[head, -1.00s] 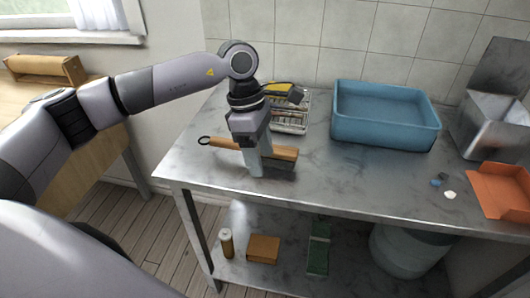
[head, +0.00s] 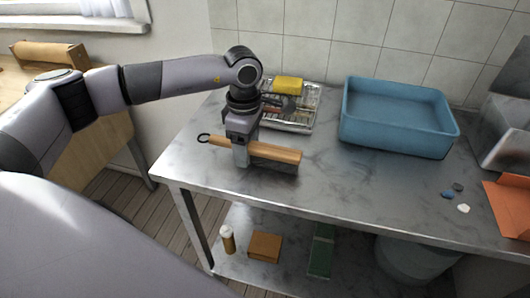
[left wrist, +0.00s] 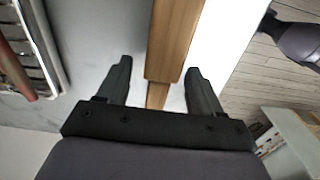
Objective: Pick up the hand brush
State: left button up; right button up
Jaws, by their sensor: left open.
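The hand brush (head: 270,150) lies on the metal table, with a wooden back and handle and a dark ring at its left end. My left gripper (head: 241,158) points down over the brush near the handle. In the left wrist view the brush's wood (left wrist: 172,45) runs between the two open fingers of my left gripper (left wrist: 160,80), with gaps on both sides. I cannot tell whether the fingers touch the table. My right gripper is not in view.
A wire rack (head: 303,113) with a yellow sponge (head: 288,84) stands just behind the brush. A blue tub (head: 395,130) is to the right. Small pebbles (head: 463,208) and an orange dustpan-like piece (head: 508,205) lie at far right. The table's middle front (head: 350,185) is clear.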

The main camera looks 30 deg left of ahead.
pick_arm(q)
jog(key=c, duration=1.1)
jog(key=shift+o, duration=0.2)
jog(key=shift+r, duration=0.1)
